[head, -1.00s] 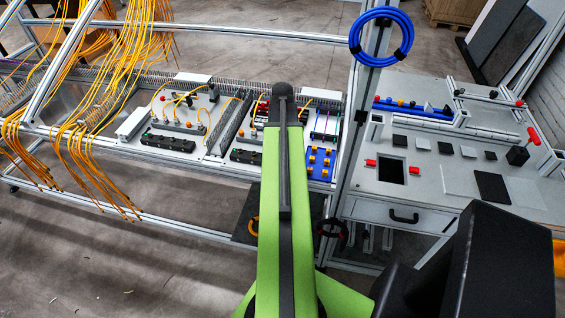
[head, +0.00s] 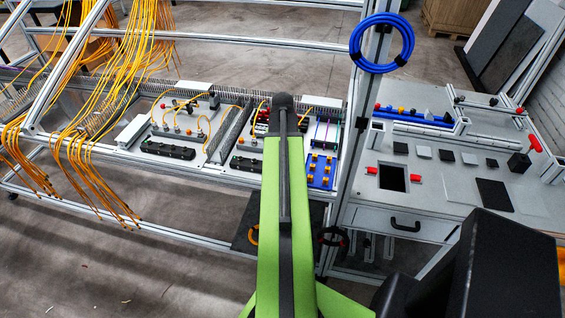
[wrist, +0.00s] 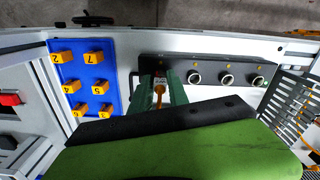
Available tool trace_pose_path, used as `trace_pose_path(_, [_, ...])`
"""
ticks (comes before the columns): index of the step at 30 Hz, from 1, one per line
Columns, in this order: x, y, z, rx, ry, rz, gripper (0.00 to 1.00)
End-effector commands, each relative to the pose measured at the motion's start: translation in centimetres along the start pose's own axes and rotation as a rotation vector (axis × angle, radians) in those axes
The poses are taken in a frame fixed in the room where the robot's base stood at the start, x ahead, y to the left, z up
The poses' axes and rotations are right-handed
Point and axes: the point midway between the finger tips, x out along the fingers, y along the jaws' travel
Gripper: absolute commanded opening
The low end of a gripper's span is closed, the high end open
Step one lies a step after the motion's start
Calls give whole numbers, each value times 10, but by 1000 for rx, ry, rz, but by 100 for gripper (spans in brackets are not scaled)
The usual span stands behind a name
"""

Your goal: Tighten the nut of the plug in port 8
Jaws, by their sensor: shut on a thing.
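In the wrist view, my gripper (wrist: 161,88) reaches to the left end of a black port box (wrist: 210,65). Its two green fingers are shut on a plug with a yellow cable (wrist: 159,94) at that end. The nut itself is mostly hidden between the fingers. Several round ports with metal rims, such as one open port (wrist: 226,79), lie in a row to the right of the gripper. I cannot read the port numbers. In the head view my green arm hides the gripper and the plug.
A blue board (wrist: 80,75) with yellow numbered blocks lies left of the port box; it also shows in the head view (head: 321,157). A grey slotted duct (wrist: 291,95) stands to the right. Yellow cables (head: 95,150) hang at the left. A frame post (head: 352,150) stands right of my arm.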

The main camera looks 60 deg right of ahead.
Motion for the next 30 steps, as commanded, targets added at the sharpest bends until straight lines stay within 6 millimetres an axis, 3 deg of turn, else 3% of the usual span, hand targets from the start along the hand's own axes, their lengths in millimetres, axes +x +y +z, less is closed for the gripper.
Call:
trace_pose_path(5, [1, 1, 1, 40, -2, 3, 0])
trace_pose_path(13, [2, 2, 1, 482, -1, 3, 0])
trace_pose_path(20, [2, 2, 1, 536, -1, 4, 0])
trace_pose_path(21, [2, 2, 1, 536, -1, 4, 22])
trace_pose_path(24, [2, 2, 1, 535, -1, 3, 35])
trace_pose_path(26, [2, 1, 1, 534, -1, 3, 40])
trace_pose_path(30, [2, 1, 0, 533, -1, 2, 40])
